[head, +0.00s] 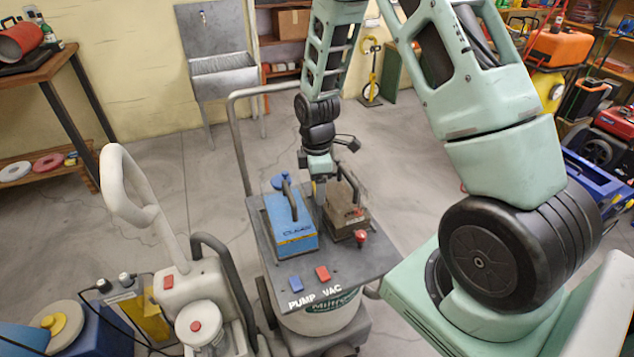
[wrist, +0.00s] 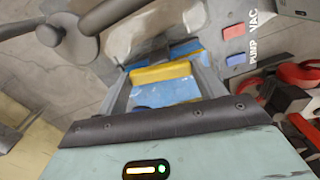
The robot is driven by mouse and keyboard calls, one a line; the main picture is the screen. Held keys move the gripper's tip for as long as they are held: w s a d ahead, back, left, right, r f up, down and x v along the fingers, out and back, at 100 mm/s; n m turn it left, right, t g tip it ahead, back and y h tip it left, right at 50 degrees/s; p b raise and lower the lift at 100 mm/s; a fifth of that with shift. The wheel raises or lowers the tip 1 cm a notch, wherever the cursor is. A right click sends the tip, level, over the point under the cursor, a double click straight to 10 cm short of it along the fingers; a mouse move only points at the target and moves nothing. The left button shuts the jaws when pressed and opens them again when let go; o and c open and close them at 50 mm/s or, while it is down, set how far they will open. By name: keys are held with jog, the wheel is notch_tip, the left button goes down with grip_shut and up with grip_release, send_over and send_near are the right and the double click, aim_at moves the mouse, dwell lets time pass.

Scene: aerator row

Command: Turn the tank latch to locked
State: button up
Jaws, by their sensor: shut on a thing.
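The blue tank (head: 291,226) with a dark carrying handle sits on the dark top plate of a wheeled machine. My gripper (head: 319,199) points down at the tank's right side, between it and a brown box. In the wrist view, a yellow bar (wrist: 160,73) that looks like the tank latch lies across between the two grey fingers of my gripper (wrist: 166,82). The fingers are shut on it, with blue surface around it. The latch's locked or unlocked marking cannot be read. In the head view my gripper mostly hides the latch.
The brown box (head: 347,209) with a handle and a red knob (head: 360,237) stand close to the right. Blue (head: 296,284) and red (head: 323,273) switches marked PUMP and VAC are in front. A grey push handle (head: 240,135) rises behind. A beige machine (head: 190,290) stands to the left.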

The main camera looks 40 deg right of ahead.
jog(key=m, duration=0.8)
jog(key=shift+p, duration=0.3)
jog(key=m, duration=0.3)
jog(key=shift+m, duration=0.4)
jog(key=shift+m+p, duration=0.35)
jog(key=shift+m, duration=1.45)
jog(key=shift+w, duration=0.1)
jog(key=o, duration=1)
jog(key=shift+r, duration=0.1)
notch_tip(320, 180, up, 17)
jog(key=shift+r+b, duration=0.15)
jog(key=shift+b, duration=0.3)
